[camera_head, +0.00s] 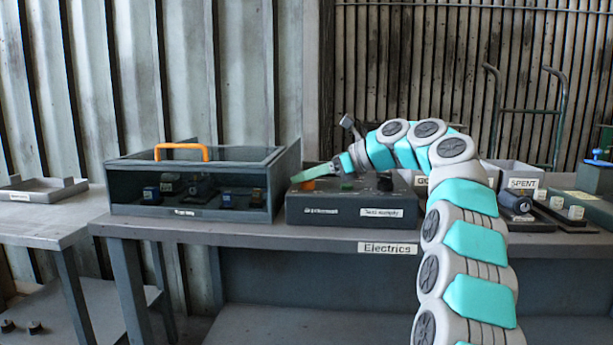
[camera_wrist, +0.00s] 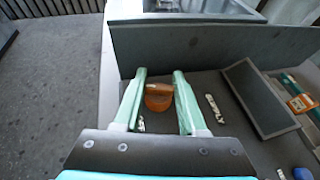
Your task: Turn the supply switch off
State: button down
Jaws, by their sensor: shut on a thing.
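The supply switch is an orange knob (camera_wrist: 158,95) on a dark grey panel, beside a white label reading "SUPPLY" (camera_wrist: 215,108) in the wrist view. My gripper (camera_wrist: 159,76) has its two pale green fingers on either side of the knob, shut on it. In the head view my gripper (camera_head: 312,172) reaches down to the left part of the dark control box (camera_head: 340,215), where a bit of orange (camera_head: 308,185) shows under the fingers. The box front carries a label that seems to read "Test supply" (camera_head: 381,212). The knob's marked positions cannot be read.
A glass-topped case (camera_head: 190,190) with an orange handle (camera_head: 181,152) stands left of the box on the bench labelled "Electrics" (camera_head: 387,248). A green button (camera_head: 347,186) is on the box. A bin marked "SPENT" (camera_head: 515,175) stands at right. A raised grey plate (camera_wrist: 260,97) lies right of the label.

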jog(key=shift+d+f, duration=0.1)
jog(key=shift+f, duration=0.05)
jog(key=c, duration=0.8)
grip_release()
jog(key=shift+d, duration=0.1)
jog(key=o, duration=0.3)
jog(key=shift+o, duration=0.2)
jog(key=v, duration=0.5)
jog(key=shift+d, duration=0.3)
jog(key=shift+v, duration=1.1)
jog(key=shift+a, duration=0.15)
jog(key=shift+c, duration=0.3)
